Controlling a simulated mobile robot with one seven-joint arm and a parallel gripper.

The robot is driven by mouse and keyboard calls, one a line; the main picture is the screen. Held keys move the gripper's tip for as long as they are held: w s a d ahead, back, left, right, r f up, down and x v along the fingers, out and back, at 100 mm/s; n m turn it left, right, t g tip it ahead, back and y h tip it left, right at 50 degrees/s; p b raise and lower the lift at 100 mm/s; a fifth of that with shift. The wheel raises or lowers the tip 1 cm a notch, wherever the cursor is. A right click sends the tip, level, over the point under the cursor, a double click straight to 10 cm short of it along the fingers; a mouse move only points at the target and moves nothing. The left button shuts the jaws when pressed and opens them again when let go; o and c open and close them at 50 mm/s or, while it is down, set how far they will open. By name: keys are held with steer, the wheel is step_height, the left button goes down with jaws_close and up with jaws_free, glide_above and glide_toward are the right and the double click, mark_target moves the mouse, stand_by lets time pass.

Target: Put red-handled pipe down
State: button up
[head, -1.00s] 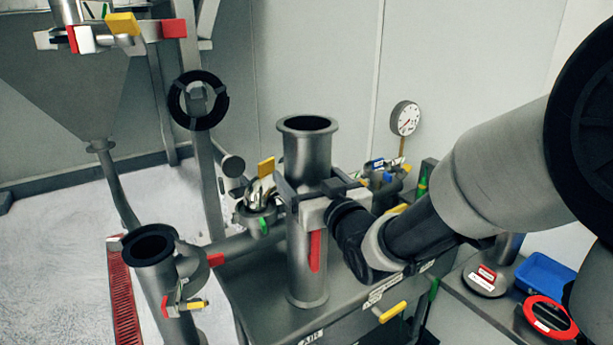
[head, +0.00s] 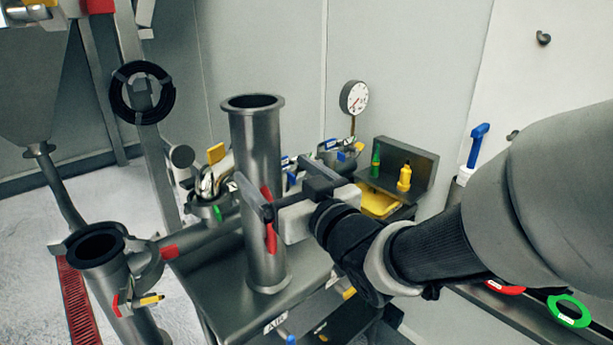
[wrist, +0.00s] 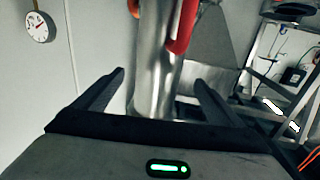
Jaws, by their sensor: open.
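The red-handled pipe (head: 256,140) is a grey metal tube with a flanged top, standing upright on the metal table (head: 215,290). Its red handle (head: 269,222) is on its side, partly hidden by my gripper in the head view. My gripper (head: 270,170) is open beside the pipe. One finger crosses in front of the pipe in the head view and the other is to its right. In the wrist view the pipe (wrist: 155,65) stands ahead, between the directions of the two open fingers (wrist: 159,80), with a red handle (wrist: 185,28) above.
A second open pipe (head: 97,250) with small valves stands at the front left. A valve cluster (head: 210,190), a pressure gauge (head: 354,97) and a grey bin with green and yellow bottles (head: 420,165) are behind. Green (head: 569,311) and red rings lie at right.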

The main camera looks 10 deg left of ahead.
steer(key=shift+s+d+f+b, duration=0.35)
steer(key=shift+s+f+b, duration=0.1)
steer(key=shift+b, duration=0.75)
steer(key=shift+s+d+r+b, duration=0.3)
steer(key=shift+s+d+b, duration=0.1)
steer(key=shift+b, duration=0.35)
